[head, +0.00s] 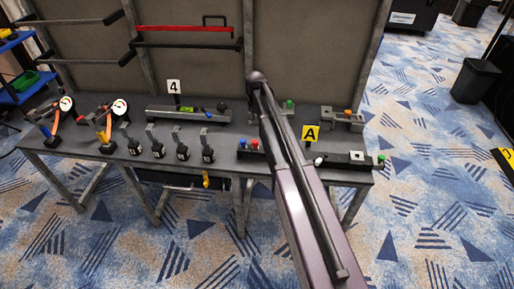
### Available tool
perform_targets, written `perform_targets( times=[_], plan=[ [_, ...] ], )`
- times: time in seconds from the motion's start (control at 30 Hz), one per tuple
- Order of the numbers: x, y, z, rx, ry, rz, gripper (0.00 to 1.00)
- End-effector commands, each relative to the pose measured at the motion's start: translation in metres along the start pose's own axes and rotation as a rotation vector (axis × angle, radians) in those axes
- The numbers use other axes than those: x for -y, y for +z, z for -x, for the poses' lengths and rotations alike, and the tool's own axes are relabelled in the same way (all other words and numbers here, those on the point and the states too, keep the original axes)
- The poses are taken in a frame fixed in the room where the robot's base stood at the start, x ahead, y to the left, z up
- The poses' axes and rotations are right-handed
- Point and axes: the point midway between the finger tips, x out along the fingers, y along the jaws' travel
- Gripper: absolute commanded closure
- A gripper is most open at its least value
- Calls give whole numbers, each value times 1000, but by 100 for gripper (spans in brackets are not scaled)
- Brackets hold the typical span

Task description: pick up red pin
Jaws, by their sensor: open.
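A small red piece (255,144), which looks like the red pin, stands on the grey workbench (225,165) close to the left side of my arm. A blue piece (243,144) is right beside it. Both seem to sit on a dark block whose right part is hidden behind my arm. My arm crosses the picture from the bottom right up to a dark joint over the bench's back edge. My gripper is not visible, so its place relative to the red piece cannot be told.
Gauges (119,107), several upright black clamps (182,152), a sign "4" (174,87) and a yellow sign "A" (310,134) stand on the bench. A red bar (186,29) is on the panel behind. A black bin (475,81) stands right; carpet there is open.

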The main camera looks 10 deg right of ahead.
Motion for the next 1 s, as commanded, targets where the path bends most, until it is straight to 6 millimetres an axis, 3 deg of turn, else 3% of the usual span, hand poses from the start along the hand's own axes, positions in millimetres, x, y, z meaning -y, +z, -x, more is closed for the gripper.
perform_targets(
  times=[1.0],
  plan=[
    [1, 0, -76, 0, 0, 2, 43]
  ],
)
